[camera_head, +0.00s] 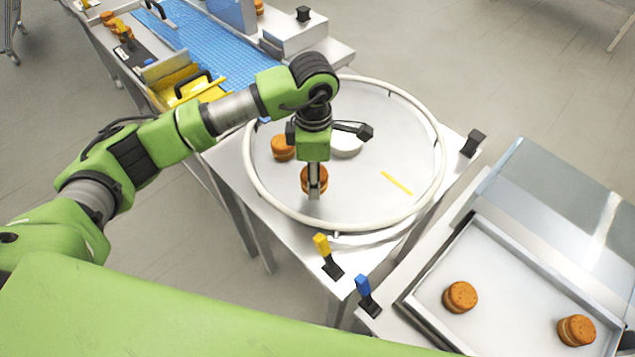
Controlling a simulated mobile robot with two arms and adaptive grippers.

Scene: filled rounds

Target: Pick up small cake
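A small round orange-brown cake (321,174) stands on the round white table (385,155). My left gripper (314,188) points down right over this cake and hides its middle. Its fingers look to be at the cake, but I cannot tell whether they touch it or are closed on it. A second cake (283,147) stands on the round table to the upper left. Two more cakes, one left (460,297) and one right (576,330), sit in the tray at lower right. My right gripper is not in view.
The round table has a raised white rim (434,190). A white round piece (346,146) and a yellow strip (396,183) are on it. A blue conveyor (215,45) runs behind. A metal tray (437,265) stands at lower right. Yellow (322,245) and blue (363,287) levers stand in front.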

